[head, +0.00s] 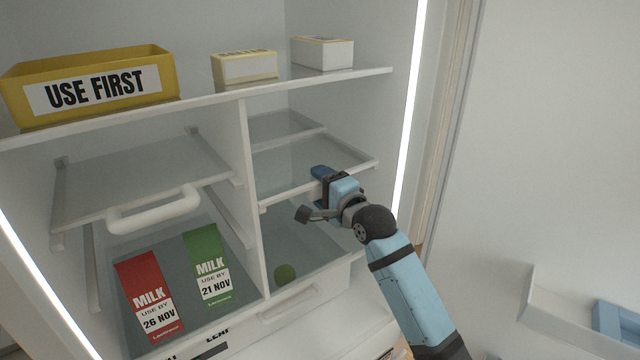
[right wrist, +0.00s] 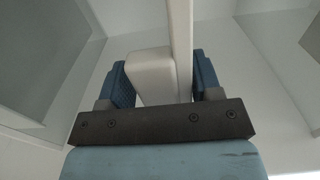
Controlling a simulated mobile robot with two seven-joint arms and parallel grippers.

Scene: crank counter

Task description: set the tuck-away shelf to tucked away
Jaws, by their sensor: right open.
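The tuck-away shelf appears to be the glass shelf on the fridge's right side. Its front pane (head: 300,158) has a white front lip and lies level, forward of and slightly below a rear pane (head: 278,126). My right gripper (head: 312,193) is at this front lip, one finger above it and one below. In the right wrist view, the open gripper (right wrist: 162,78) has its blue fingers on either side of a white block (right wrist: 150,78) and a thin white edge; I cannot tell whether they touch. My left gripper is not in view.
A left glass shelf (head: 140,175) has a white loop handle (head: 153,211). Red (head: 150,297) and green (head: 208,268) milk cartons are below it. A yellow bin (head: 90,52) and two boxes stand on the top shelf.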

